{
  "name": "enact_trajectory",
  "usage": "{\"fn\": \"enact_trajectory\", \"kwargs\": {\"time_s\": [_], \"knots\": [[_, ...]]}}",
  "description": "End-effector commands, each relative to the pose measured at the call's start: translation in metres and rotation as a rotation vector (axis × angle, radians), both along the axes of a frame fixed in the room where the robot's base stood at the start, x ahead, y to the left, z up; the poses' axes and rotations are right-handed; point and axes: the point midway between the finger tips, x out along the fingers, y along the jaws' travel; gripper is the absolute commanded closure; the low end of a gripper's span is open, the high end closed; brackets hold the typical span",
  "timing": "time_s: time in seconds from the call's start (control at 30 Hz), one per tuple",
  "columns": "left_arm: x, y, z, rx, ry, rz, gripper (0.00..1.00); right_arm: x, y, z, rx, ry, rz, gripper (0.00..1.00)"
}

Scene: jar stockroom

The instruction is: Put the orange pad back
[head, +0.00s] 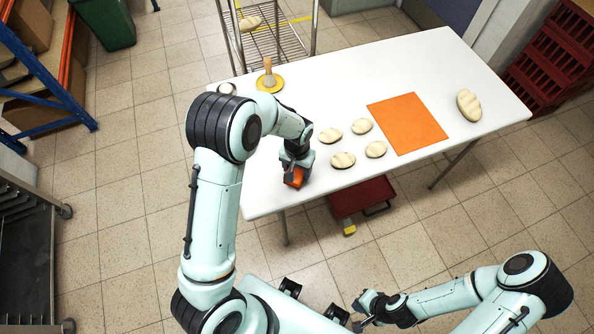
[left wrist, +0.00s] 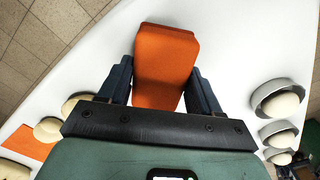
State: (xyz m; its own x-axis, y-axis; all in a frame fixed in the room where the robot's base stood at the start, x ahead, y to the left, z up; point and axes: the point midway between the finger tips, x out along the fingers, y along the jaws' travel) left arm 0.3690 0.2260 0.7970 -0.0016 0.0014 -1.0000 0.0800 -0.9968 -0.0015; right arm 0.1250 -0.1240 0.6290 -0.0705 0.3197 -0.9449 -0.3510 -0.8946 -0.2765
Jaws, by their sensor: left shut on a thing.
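My left gripper (head: 297,168) is shut on the orange pad (head: 294,179), a thick block, near the front left edge of the white table. In the left wrist view the orange pad (left wrist: 166,62) sits between the two dark fingers of the left gripper (left wrist: 160,85). I cannot tell whether the pad touches the table. A flat orange square (head: 407,123) lies on the table to the right. My right gripper (head: 360,311) is empty, its fingers apart, in front of the table and low in the view.
Several pale oval loaves (head: 343,160) lie left of the square; another (head: 469,105) is at the right. A yellow disc with a wooden handle (head: 269,82) stands at the back left. Grey bowls with cream domes (left wrist: 280,98) line the wrist view's right. A red crate (head: 361,196) is below the table.

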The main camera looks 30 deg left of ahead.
Motion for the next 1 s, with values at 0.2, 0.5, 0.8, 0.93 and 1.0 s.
{"fn": "enact_trajectory", "kwargs": {"time_s": [0.2,0.5,0.8,0.93,1.0], "knots": [[0.0,0.0,-0.019,0.0,0.0,-0.001,0.61,-0.001,0.0,-0.001,0.0,0.001,0.0,1.0],[0.0,0.0,-0.018,0.0,0.0,-0.001,0.11,-0.001,0.0,-0.001,0.0,0.001,0.0,1.0],[0.001,0.0,-0.009,-0.001,-0.003,-0.001,0.11,0.0,0.0,0.0,0.0,0.0,0.0,1.0],[0.001,0.0,0.013,-0.001,-0.006,0.0,0.11,0.001,0.0,0.001,0.0,-0.001,0.0,1.0],[0.002,-0.001,0.029,-0.001,-0.007,-0.001,0.11,0.002,0.0,0.002,0.0,-0.002,0.0,1.0]]}}
